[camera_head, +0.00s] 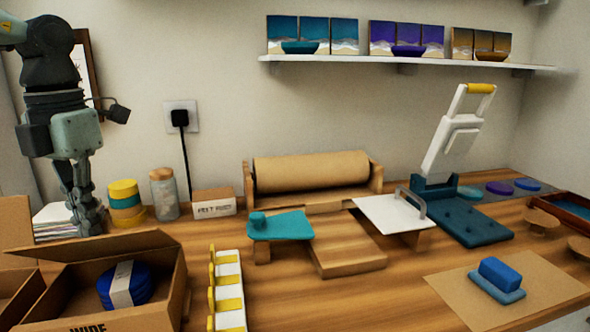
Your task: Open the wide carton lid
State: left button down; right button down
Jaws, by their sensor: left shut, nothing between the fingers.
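The wide carton (172,297) is a brown cardboard box at the lower left, with "WIDE" printed on its front, partly cut off by the frame. Its top is open, and a flap (100,246) slopes along its back edge. Inside lies a dark blue round stack (140,288) with a pale paper band. My left gripper (90,226) points down with its fingers shut and empty, behind the carton's back flap. Whether it touches the flap cannot be told. My right gripper is out of view.
Another carton (15,222) stands at the left edge. Stacked yellow and teal rolls (124,200), a glass jar (164,195) and a small labelled box (214,203) stand behind. A yellow-and-white rack (228,290) is right of the carton. Tabletop (290,290) right of the rack is clear.

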pick_arm(q)
jog(key=shift+w+a+r+p, duration=0.2)
jog(key=shift+w+r+p, duration=0.2)
jog(key=shift+w, duration=0.2)
jog(key=shift+w+a+r+p, duration=0.15)
jog(key=shift+w+r+p, duration=0.25)
jog(key=shift+w, duration=0.2)
jog(key=shift+w+a+r, duration=0.15)
jog(key=shift+w+a, duration=0.1)
jog(key=shift+w, duration=0.6)
jog(key=shift+w+a+r, duration=0.1)
jog(key=shift+w+a, duration=0.15)
jog(key=shift+w, duration=0.55)
jog(key=shift+w+a+r, duration=0.15)
jog(key=shift+w+a, duration=0.1)
jog(key=shift+w, duration=0.7)
